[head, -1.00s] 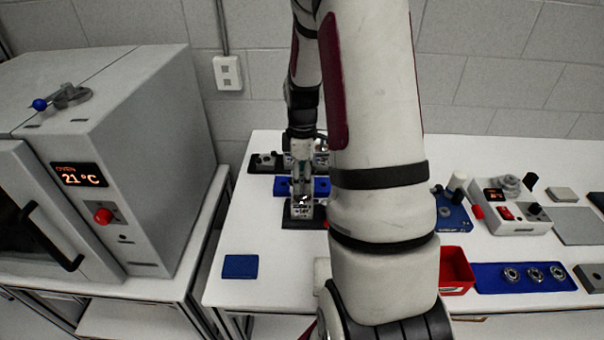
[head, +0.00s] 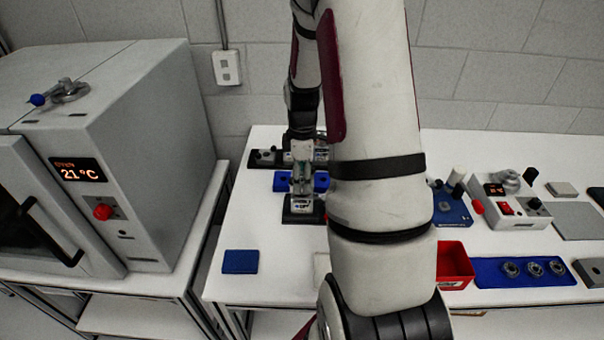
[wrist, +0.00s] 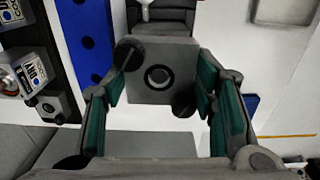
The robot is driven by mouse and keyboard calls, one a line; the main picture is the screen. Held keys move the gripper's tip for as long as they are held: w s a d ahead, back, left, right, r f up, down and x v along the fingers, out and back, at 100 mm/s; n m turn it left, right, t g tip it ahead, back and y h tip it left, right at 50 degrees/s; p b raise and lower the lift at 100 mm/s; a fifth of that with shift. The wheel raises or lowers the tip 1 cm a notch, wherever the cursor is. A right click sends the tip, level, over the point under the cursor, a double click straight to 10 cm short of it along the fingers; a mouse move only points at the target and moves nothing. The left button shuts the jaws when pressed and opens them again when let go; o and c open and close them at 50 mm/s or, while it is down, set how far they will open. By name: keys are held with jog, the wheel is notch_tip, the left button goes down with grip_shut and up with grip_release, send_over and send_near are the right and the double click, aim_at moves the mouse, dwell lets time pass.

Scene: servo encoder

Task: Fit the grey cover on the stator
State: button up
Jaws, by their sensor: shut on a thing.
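In the wrist view a square grey part with a round central hole, which looks like the grey cover (wrist: 160,76), lies between the dark fingertips of my gripper (wrist: 156,78). In the head view my gripper (head: 302,180) is pointing down over a dark fixture (head: 303,216) on the bench. The stator is not clearly visible; I cannot tell whether the cover touches it.
A blue block with holes (head: 321,182) stands close behind my gripper. A red bin (head: 455,266) and a blue tray with several metal rings (head: 490,277) are at right. A blue pad (head: 240,262) lies at front left, with bare bench around it. An oven (head: 150,160) stands further left.

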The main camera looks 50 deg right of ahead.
jog(key=shift+f, duration=0.35)
dwell(0.3)
jog(key=shift+f, duration=0.8)
jog(key=o, duration=1.7)
jog(key=shift+c, duration=0.2)
jog(key=shift+r, duration=0.1)
jog(key=shift+r+p, duration=1.8)
jog(key=shift+r, duration=2.55)
